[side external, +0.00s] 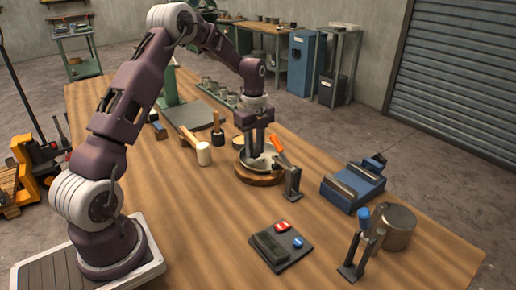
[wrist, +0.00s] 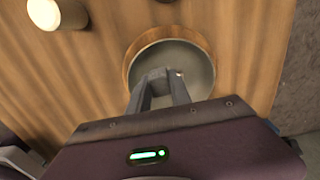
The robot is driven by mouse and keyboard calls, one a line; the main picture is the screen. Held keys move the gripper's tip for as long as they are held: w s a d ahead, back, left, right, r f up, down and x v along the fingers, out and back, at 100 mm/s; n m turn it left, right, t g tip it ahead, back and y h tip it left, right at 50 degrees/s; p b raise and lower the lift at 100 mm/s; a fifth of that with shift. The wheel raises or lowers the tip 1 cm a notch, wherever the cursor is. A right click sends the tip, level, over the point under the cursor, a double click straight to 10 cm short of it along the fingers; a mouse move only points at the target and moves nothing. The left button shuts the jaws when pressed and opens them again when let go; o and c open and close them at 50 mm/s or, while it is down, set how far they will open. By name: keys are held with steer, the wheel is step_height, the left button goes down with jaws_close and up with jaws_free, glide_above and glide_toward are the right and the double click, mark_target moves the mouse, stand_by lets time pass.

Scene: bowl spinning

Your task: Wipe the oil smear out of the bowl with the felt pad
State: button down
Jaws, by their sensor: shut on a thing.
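The grey metal bowl (side external: 269,161) sits on a round wooden base (side external: 258,178) near the middle of the bench. In the wrist view the bowl (wrist: 195,62) shows as a round grey hollow inside a wooden ring. My gripper (side external: 257,153) points down with its fingertips inside the bowl. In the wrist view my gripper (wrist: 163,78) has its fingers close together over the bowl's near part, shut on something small. I take it to be the felt pad, mostly hidden by the fingers. I cannot make out the oil smear or whether the pad touches the bowl.
An orange-handled tool (side external: 276,145) on a metal stand (side external: 292,181) is close to the bowl's right. A pale-headed mallet (side external: 203,154) lies to the left. A blue vise (side external: 352,186), a metal pot (side external: 398,228) and a button box (side external: 281,247) stand on the right and front.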

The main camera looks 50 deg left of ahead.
mark_target(266, 159)
steer(key=shift+r, duration=3.05)
steer(key=shift+f, duration=0.2)
steer(key=shift+f, duration=2.7)
steer(key=shift+w+d+f, duration=0.1)
steer(key=shift+w+f, duration=0.25)
steer(key=shift+f, duration=0.3)
steer(key=shift+w+d+f, duration=0.1)
steer(key=shift+w+f, duration=0.25)
steer(key=shift+f, duration=0.25)
steer(key=shift+w+d, duration=0.15)
steer(key=shift+w, duration=0.4)
steer(key=shift+w+d, duration=0.15)
steer(key=shift+w, duration=0.35)
steer(key=shift+s+a, duration=0.25)
steer(key=shift+s, duration=0.65)
steer(key=shift+s+a, duration=0.25)
steer(key=shift+s, duration=0.65)
steer(key=shift+r, duration=4.15)
